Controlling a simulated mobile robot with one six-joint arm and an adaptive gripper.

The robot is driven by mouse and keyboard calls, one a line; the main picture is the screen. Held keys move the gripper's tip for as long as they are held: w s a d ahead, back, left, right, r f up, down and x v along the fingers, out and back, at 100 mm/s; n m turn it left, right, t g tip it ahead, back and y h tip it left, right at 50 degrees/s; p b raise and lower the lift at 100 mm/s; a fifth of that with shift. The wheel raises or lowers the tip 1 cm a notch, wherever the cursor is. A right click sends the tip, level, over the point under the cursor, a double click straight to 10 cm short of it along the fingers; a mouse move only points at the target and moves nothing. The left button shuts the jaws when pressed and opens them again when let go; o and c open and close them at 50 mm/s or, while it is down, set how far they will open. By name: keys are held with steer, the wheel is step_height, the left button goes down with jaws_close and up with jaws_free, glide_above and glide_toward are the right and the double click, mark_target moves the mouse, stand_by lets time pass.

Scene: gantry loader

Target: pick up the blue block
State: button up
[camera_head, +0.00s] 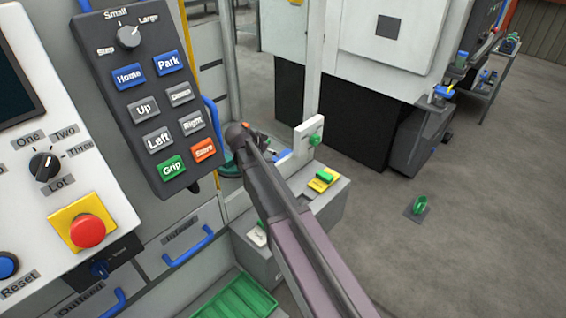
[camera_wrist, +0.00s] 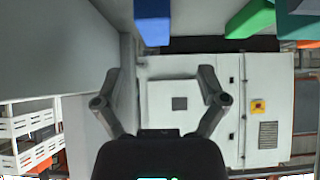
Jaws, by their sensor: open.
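A blue block (camera_wrist: 152,22) shows at the top edge of the wrist view, partly cut off by the frame. It lies beyond my gripper (camera_wrist: 160,78), whose two fingers are spread wide with nothing between them. The block is apart from both fingers. In the head view my arm reaches from the lower right toward the loader's bench, and I cannot make out the gripper's fingers there. A small blue patch (camera_head: 282,155) shows beside the arm on the bench; I cannot tell whether it is the same block.
Green pieces (camera_wrist: 250,18) hang into the top right of the wrist view. In the head view, a control pendant (camera_head: 155,105) and a red stop button (camera_head: 88,231) stand left of my arm. A green tray (camera_head: 238,298) is below. Open floor (camera_head: 480,200) lies right.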

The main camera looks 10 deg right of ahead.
mark_target(282, 155)
steer(key=shift+b+x, duration=0.9)
steer(key=shift+x, duration=0.8)
steer(key=shift+s+b+x, duration=0.2)
steer(key=shift+b+x, duration=1.05)
steer(key=shift+x, duration=0.35)
steer(key=shift+b+x, duration=0.6)
steer(key=shift+x, duration=0.45)
steer(key=shift+d, duration=0.1)
steer(key=shift+r, duration=0.1)
steer(key=c, duration=1.3)
